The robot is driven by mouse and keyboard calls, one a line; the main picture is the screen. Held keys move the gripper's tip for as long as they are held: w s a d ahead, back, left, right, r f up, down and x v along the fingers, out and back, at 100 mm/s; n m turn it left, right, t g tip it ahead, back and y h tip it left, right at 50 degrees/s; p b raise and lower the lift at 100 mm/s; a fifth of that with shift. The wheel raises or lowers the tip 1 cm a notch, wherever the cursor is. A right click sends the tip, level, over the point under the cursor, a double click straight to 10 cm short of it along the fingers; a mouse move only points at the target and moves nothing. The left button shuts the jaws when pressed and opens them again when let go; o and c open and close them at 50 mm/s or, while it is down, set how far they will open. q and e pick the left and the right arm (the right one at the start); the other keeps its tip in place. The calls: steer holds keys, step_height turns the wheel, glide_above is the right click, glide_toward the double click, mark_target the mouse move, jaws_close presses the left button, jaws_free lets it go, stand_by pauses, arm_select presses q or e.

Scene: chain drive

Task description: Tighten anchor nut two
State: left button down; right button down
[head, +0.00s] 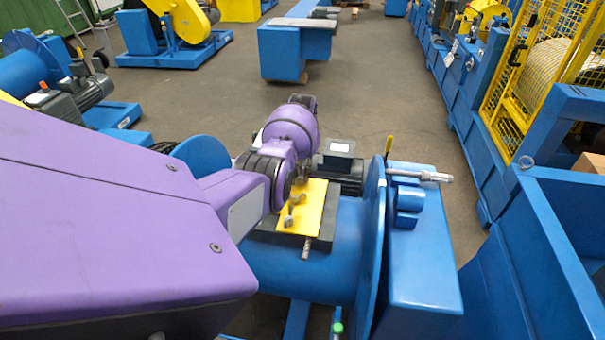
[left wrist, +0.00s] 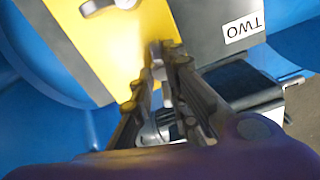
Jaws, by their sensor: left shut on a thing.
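My left gripper (head: 300,180) reaches down to the far end of the yellow plate (head: 315,200). In the left wrist view its fingers (left wrist: 168,55) are closed together at the plate's edge, on a small grey metal piece that looks like anchor nut two (left wrist: 157,68), mostly hidden between them. A dark block beside it carries a white label reading TWO (left wrist: 244,29), upside down in this view. Another metal fastener (left wrist: 108,6) stands on the yellow plate, apart from the fingers; a fastener also shows near the plate's middle in the head view (head: 291,212). My right gripper is not in view.
The plate sits on a dark base over a blue cylinder (head: 310,265). A blue flange (head: 374,240) and a blue housing (head: 425,260) stand to its right, with a dark motor (head: 341,172) behind. A yellow cage (head: 530,80) is at the right.

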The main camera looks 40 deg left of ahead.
mark_target(302, 172)
arm_select(q)
steer(key=m, duration=0.4)
steer(key=shift+a+r, duration=0.35)
steer(key=shift+a, duration=0.05)
steer(key=m, duration=0.4)
steer(key=shift+w+d+r, duration=0.1)
steer(key=m, duration=0.3)
steer(key=shift+d+r+m, duration=0.1)
steer(key=shift+m, duration=0.3)
steer(key=shift+w+r+m, duration=0.1)
steer(key=shift+m, duration=1.7)
steer(key=shift+d, duration=0.1)
steer(key=c, duration=1.9)
jaws_free()
steer(key=shift+o, duration=0.2)
steer(key=shift+f, duration=0.4)
step_height(302, 172, up, 12)
steer(key=shift+r, duration=0.15)
